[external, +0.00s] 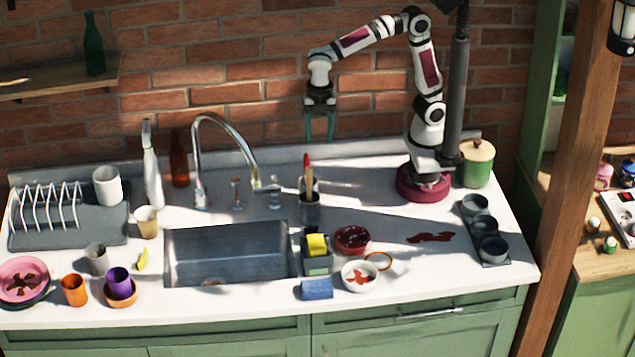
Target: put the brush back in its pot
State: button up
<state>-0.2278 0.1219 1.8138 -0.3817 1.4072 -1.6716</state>
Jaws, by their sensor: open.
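A brush with a red top and pale handle (309,178) stands upright in a grey pot (310,212), just right of the faucet in the external view. The brush's lower end is hidden inside the pot. My gripper (320,138) is open and empty, its teal fingers pointing down. It hangs above the counter, over the brush and slightly to its right in the picture, apart from it.
The tall faucet (222,125) and sink (230,255) lie left of the pot. A sponge caddy (317,264), a dark red dish (351,240) and a white bowl (360,283) stand in front. Bare counter lies to the pot's right.

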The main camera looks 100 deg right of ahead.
jog(key=s+d+f+m, duration=0.2)
jog(key=s+m, duration=0.8)
jog(key=m, duration=0.1)
jog(key=s+d+f+m+y, duration=0.1)
jog(key=s+d+f+m, duration=0.1)
jog(key=s+m, duration=0.8)
jog(key=shift+s+d+m+y, duration=0.25)
jog(key=shift+d+m+y, duration=0.05)
jog(key=shift+m, duration=0.5)
